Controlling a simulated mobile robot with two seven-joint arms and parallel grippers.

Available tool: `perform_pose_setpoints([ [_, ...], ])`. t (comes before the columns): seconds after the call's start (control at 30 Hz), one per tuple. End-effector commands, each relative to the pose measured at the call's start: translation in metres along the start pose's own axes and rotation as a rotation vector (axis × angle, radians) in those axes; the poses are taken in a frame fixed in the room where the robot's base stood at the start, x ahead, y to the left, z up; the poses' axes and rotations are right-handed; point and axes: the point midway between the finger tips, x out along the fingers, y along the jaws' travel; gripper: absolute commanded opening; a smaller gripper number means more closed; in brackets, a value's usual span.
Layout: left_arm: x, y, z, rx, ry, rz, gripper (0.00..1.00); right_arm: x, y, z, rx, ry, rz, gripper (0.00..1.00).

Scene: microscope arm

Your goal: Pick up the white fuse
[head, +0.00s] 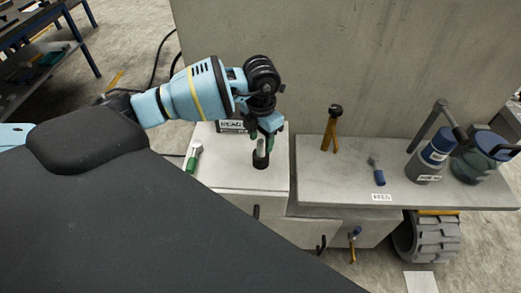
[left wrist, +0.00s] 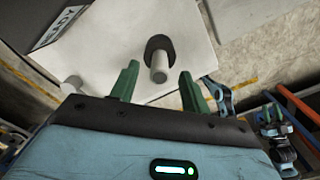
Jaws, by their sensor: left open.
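The white fuse (head: 261,152) stands upright in a black round base on top of the light grey cabinet. It also shows in the left wrist view (left wrist: 159,70), with the dark base around it. My left gripper (head: 267,135) points down over the fuse and partly hides it in the head view. In the left wrist view its green fingers (left wrist: 160,85) are open, one on each side of the fuse, with a gap on both sides. Whether the fingertips reach down beside the fuse is hard to tell.
A green-and-white piece (head: 193,157) lies left on the cabinet (head: 225,179). A lettered sign (head: 232,126) stands behind. A grey shelf (head: 322,182) to the right holds a yellow-brown stand (head: 332,130), a blue-handled piece (head: 377,171) and blue-grey containers (head: 433,152). A concrete wall rises behind.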

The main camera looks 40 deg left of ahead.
Motion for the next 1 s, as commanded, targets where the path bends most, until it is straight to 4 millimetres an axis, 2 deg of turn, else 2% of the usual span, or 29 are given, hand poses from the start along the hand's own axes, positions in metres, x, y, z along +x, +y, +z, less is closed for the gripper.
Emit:
perform_pose_setpoints([
  [0.17,0.017,0.0,0.0,-0.001,0.0,0.0,0.47,0.0,0.0,0.0,-0.001,0.0,0.0,0.36],
  [0.43,0.019,0.0,0.0,0.0,-0.001,0.001,0.45,0.0,0.001,0.001,-0.004,-0.001,0.0,0.36],
  [0.77,0.019,0.0,0.0,0.0,-0.001,0.001,0.02,0.0,0.001,0.001,-0.005,-0.002,0.0,0.36],
  [1.0,0.018,0.0,0.0,0.0,-0.002,0.001,0.0,0.0,0.001,0.001,-0.005,-0.003,0.0,0.36],
])
